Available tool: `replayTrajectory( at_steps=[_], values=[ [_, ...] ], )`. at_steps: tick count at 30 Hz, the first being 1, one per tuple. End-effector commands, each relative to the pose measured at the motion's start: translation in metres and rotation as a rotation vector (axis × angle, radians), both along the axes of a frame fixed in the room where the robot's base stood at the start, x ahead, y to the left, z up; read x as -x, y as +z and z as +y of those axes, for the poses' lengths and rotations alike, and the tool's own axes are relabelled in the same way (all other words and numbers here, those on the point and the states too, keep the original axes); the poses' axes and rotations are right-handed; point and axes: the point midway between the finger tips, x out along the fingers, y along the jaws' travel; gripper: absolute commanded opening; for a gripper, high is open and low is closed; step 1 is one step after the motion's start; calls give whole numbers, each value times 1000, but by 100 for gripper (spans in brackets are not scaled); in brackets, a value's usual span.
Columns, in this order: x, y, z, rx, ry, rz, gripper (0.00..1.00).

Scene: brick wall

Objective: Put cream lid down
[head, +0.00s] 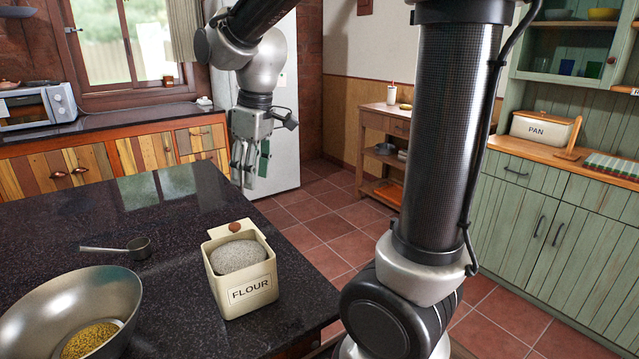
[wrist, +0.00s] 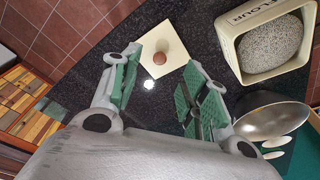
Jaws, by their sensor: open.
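The cream lid (wrist: 170,40), square with a round brown knob, lies flat on the dark counter in the wrist view. In the head view its brown knob (head: 235,227) shows just behind the flour canister, which hides part of the lid. The cream canister (head: 245,285), labelled FLOUR, stands open and full of pale flour; it is at the upper right of the wrist view (wrist: 229,50). My gripper (head: 247,178) is open and empty above the counter's far edge. In the wrist view its green-padded fingers (wrist: 163,65) are spread, with the lid beyond their tips.
A metal bowl (head: 115,290) with yellow grains stands at the counter's front left. A small scoop (head: 125,248) lies behind it. The far left of the counter (head: 90,215) is clear. A side table (head: 385,120) and green cabinet (head: 550,215) stand apart across the floor.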

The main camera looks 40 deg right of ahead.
Motion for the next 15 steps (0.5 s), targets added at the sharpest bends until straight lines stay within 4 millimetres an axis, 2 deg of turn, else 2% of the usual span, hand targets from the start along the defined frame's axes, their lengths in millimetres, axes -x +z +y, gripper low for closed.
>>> replayTrajectory(
  at_steps=[3,6,9,12,15],
  values=[
    [49,19,-40,-18,-180,-57,45],
    [94,24,-69,-36,-347,-99,45],
    [134,21,-90,-54,-493,-139,45],
    [161,15,-102,-70,-599,-167,45],
    [177,10,-108,-78,-659,-183,45]
  ],
)
